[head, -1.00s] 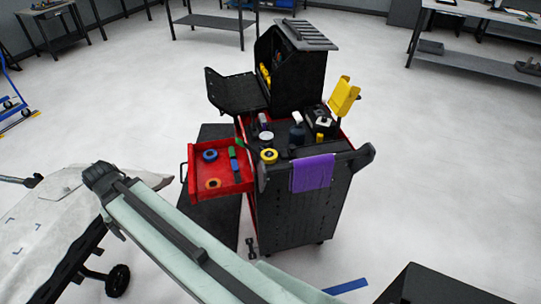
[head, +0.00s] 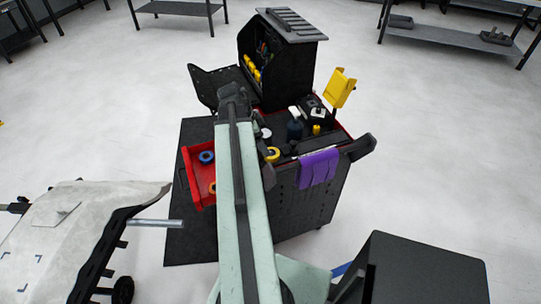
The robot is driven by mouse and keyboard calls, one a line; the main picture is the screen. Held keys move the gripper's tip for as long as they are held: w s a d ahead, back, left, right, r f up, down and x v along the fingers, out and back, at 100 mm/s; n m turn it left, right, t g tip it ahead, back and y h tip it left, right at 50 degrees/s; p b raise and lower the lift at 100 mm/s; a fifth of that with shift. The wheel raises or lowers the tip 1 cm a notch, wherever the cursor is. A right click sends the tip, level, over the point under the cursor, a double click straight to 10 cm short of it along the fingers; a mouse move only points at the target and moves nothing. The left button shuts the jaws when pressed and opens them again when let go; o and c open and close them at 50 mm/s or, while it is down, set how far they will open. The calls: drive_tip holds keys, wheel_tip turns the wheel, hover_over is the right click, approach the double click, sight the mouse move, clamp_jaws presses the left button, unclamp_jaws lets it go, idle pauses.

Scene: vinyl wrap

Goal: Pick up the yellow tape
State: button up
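The yellow tape (head: 273,154) is a yellow roll with a pale centre. It lies on the top of the black and red tool cart (head: 315,205), near its front left, just right of my pale green arm. My arm reaches up the picture over the cart's left part, with a dark joint at its far end. I cannot make out my gripper's fingers; they seem hidden behind the arm. The tape shows no contact with my arm that I can tell.
An open red drawer (head: 198,172) holds a blue roll (head: 206,157) and an orange roll, partly covered by my arm. A spray bottle (head: 295,126), a purple cloth (head: 319,168) and a yellow holder (head: 340,88) are on the cart. A white-covered panel (head: 75,225) stands lower left.

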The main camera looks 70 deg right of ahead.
drive_tip(key=b+x, duration=0.5)
drive_tip(key=x, duration=0.2)
drive_tip(key=shift+f+b, duration=0.15)
drive_tip(key=shift+b, duration=0.2)
drive_tip(key=shift+c, duration=0.4)
drive_tip(key=c, duration=1.4)
drive_tip(key=shift+r+p, duration=0.3)
